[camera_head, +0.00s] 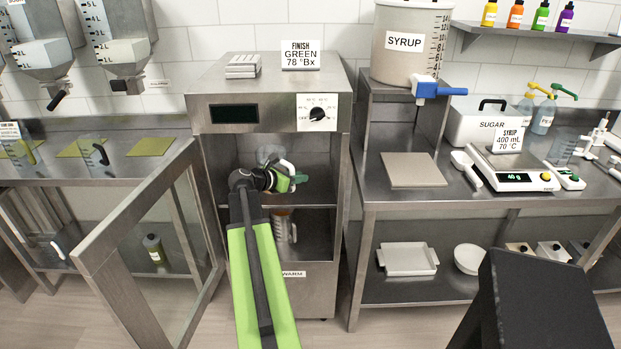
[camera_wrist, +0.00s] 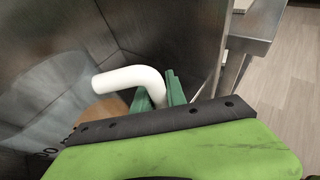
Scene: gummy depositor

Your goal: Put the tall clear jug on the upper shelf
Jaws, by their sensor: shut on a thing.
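My gripper (camera_head: 290,181) is inside the open warming cabinet (camera_head: 225,180), in its upper compartment. Its green fingers are shut on a white handle (camera_wrist: 128,78) in the wrist view. The handle belongs to a clear jug (camera_head: 268,154), which shows faintly behind my wrist. In the wrist view the clear jug wall (camera_wrist: 60,95) is at the left, with a brownish patch low beside it. The upper shelf (camera_head: 315,204) runs below my gripper. I cannot tell whether the jug touches it, since my arm hides the jug's base.
The cabinet's glass door (camera_head: 140,235) stands open to the left. Another vessel with brownish contents (camera_head: 283,226) stands in the lower compartment. A steel table (camera_head: 430,200) with a syrup tank (camera_head: 408,62) and a scale (camera_head: 515,178) is close at the right.

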